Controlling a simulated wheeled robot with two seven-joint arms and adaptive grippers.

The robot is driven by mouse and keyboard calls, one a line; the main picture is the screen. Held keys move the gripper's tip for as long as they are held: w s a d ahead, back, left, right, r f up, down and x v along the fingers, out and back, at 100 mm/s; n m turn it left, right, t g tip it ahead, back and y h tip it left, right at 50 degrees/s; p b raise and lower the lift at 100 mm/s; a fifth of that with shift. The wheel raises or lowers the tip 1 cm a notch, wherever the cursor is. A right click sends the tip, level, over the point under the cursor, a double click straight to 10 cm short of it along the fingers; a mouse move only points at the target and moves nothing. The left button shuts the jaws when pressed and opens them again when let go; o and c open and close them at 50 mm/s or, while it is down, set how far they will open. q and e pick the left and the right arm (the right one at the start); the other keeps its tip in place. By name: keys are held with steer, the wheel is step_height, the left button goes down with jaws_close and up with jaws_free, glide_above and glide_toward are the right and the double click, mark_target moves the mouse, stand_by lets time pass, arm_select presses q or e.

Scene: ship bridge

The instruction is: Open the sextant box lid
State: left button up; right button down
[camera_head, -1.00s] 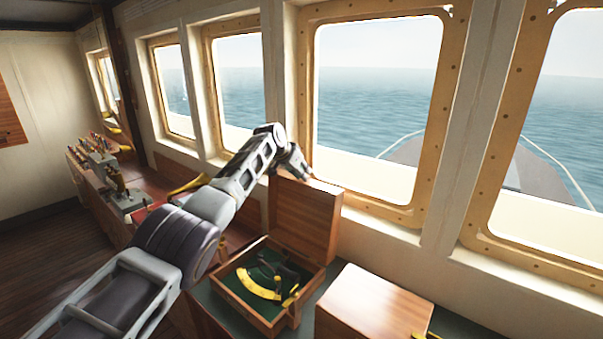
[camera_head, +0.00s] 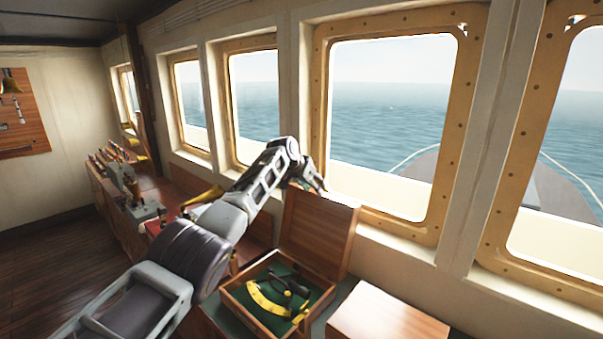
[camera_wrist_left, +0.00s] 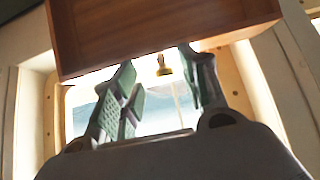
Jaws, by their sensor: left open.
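The sextant box (camera_head: 232,291) is a wooden box on the counter under the windows. Its lid (camera_head: 318,232) stands up, open, at the back of the box. A brass-yellow and black sextant (camera_head: 268,302) lies inside on green lining. My left gripper (camera_head: 312,184) is at the top edge of the raised lid; whether it touches the lid I cannot tell. In the left wrist view the gripper (camera_wrist_left: 160,85) has its fingers apart with nothing between them, and the wooden lid (camera_wrist_left: 160,30) fills the top. My right gripper is not in view.
A closed wooden box (camera_head: 388,318) stands to the right of the sextant box. A console with levers (camera_head: 135,200) runs along the left. Window frames (camera_head: 385,225) and the wall rise close behind the lid. Open floor (camera_head: 50,255) lies at the left.

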arm_select(q)
steer(key=shift+s+a+r, duration=0.1)
steer(key=shift+a+r, duration=0.05)
steer(key=v, duration=1.1)
steer(key=shift+r, duration=0.15)
stand_by(0.8)
steer(key=shift+a, duration=0.1)
